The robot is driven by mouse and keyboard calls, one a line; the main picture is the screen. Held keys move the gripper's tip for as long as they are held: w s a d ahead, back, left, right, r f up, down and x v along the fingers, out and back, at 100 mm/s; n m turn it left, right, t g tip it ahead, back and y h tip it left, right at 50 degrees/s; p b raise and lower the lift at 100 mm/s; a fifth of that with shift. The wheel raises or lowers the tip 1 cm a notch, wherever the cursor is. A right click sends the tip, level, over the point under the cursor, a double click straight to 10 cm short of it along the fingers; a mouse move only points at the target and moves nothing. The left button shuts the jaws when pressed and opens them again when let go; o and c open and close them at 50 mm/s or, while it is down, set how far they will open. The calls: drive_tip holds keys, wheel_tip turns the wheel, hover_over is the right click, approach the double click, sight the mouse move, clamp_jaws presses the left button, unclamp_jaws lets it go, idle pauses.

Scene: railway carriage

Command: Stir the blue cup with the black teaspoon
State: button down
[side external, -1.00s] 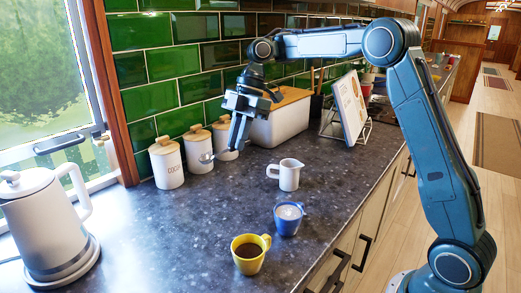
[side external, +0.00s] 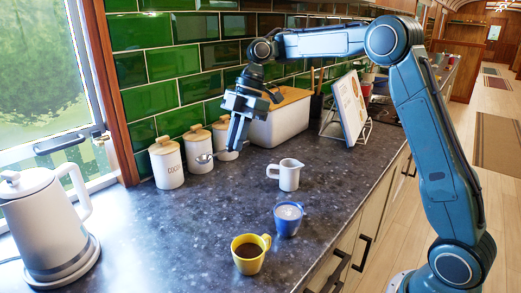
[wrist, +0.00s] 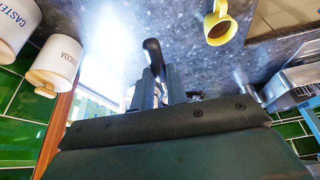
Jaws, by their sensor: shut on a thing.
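My gripper (side external: 234,146) is shut on the black teaspoon and holds it above the counter, in front of the canisters. The blue cup (side external: 288,226) stands upright on the counter, to the right of and nearer the camera than my gripper, with pale contents. I cannot make out the blue cup in the wrist view.
A yellow cup (side external: 248,261) of dark liquid stands just in front of the blue cup, a white jug (side external: 289,177) behind it. Canisters (side external: 167,166) and a bread bin (side external: 277,126) line the tiled wall. A kettle (side external: 38,225) stands left. The middle counter is clear.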

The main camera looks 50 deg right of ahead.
sight(228, 150)
drive_tip(key=shift+w+a+f+m+t, duration=0.2)
drive_tip(key=shift+a+f+m+t, duration=0.4)
drive_tip(key=shift+m, duration=0.6)
drive_tip(key=shift+w+a+f+m+h, duration=0.1)
drive_tip(key=shift+a+f+m+h, duration=0.3)
drive_tip(key=shift+f+m, duration=0.5)
drive_tip(key=s+d+f+m+t+h, duration=0.3)
drive_tip(key=d+f+m, duration=0.2)
drive_tip(key=f+m, duration=0.35)
drive_tip(key=s+r+m+y, duration=0.5)
drive_tip(key=s+m, duration=0.1)
drive_tip(key=m, duration=0.5)
drive_tip(key=s+d+r+m+y, duration=0.1)
drive_tip(key=s+r+m+y, duration=0.4)
drive_tip(key=m, duration=0.7)
drive_tip(key=shift+s+r+g, duration=0.4)
drive_tip(key=shift+s+r, duration=0.15)
drive_tip(key=shift+s, duration=0.3)
